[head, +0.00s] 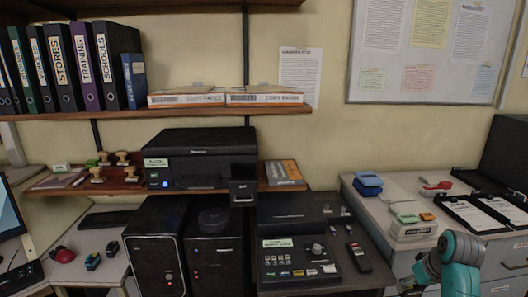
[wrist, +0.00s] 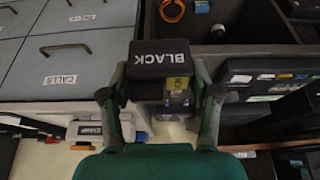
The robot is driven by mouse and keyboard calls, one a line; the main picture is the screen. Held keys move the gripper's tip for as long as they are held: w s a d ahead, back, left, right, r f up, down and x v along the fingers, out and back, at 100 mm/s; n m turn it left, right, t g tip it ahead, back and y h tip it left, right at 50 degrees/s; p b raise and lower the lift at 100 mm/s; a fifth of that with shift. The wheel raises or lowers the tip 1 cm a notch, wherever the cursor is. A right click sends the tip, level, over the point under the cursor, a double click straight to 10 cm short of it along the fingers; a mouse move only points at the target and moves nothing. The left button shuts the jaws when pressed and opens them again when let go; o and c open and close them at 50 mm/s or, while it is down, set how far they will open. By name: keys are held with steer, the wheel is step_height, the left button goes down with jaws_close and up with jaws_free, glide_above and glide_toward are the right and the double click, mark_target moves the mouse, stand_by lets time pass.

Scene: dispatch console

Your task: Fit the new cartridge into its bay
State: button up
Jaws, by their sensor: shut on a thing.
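My gripper (wrist: 162,88) is shut on a black cartridge (wrist: 163,60), with one finger on each side of it. The cartridge has "BLACK" in white letters, upside down in the wrist view, and a yellow label by its lower edge. In the head view my gripper (head: 408,285) is at the bottom right edge, beside the grey drawer cabinet; the cartridge cannot be made out there. The black printer (head: 215,150) stands on the lower shelf at centre left. A small black box-shaped part (head: 243,192) juts out at its front right; whether this is the bay I cannot tell.
A black console (head: 300,262) with buttons and a knob is below and right of the printer. Two black computer towers (head: 157,250) stand below it. An upper shelf (head: 220,111) with binders and paper boxes overhangs the printer. Grey drawers (wrist: 75,50) show at upper left in the wrist view.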

steer(key=s+a+f, duration=0.4)
steer(key=a+f, duration=0.4)
steer(key=f, duration=0.1)
steer(key=s+a+f, duration=0.4)
steer(key=a+f, duration=0.4)
steer(key=f, duration=0.2)
steer(key=s+a+f, duration=0.4)
steer(key=a+f, duration=0.5)
steer(key=shift+s+f, duration=0.3)
steer(key=shift+s, duration=0.05)
steer(key=shift+w, duration=0.1)
